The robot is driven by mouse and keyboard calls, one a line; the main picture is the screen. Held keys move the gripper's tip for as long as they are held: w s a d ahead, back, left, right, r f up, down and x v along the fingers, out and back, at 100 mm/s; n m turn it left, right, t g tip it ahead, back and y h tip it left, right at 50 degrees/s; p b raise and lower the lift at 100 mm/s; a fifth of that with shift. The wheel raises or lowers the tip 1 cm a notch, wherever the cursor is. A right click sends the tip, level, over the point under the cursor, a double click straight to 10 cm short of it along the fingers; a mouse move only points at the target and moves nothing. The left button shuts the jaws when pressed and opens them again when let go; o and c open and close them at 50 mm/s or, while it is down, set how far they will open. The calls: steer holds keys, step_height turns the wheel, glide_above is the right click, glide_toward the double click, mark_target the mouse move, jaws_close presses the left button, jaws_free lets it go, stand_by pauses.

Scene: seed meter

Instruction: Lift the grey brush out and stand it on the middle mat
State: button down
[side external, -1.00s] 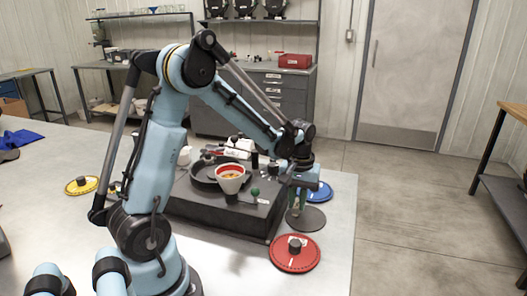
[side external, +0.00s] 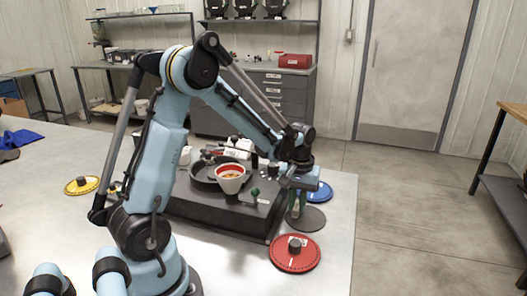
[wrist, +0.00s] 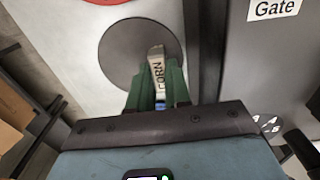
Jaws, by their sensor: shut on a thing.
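My gripper (wrist: 156,88) is shut on a slim pale grey piece lettered CORN, which looks like the grey brush (wrist: 156,66). Its upper part shows between the green fingers in the wrist view; the rest is hidden. The round dark grey mat (wrist: 128,45) lies behind it in that view. In the side view my gripper (side external: 296,210) is close to the left part of this mat (side external: 312,220), between the blue and red discs. I cannot tell whether the brush touches the mat.
The red disc with a dark knob (side external: 296,262) lies in front, the blue disc (side external: 322,192) behind. A yellow disc (side external: 72,188) lies far left.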

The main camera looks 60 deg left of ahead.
steer(key=shift+f, duration=0.3)
steer(key=c, duration=0.8)
jaws_free()
steer(key=shift+o, duration=0.2)
steer(key=shift+r, duration=0.1)
steer(key=shift+r, duration=2.95)
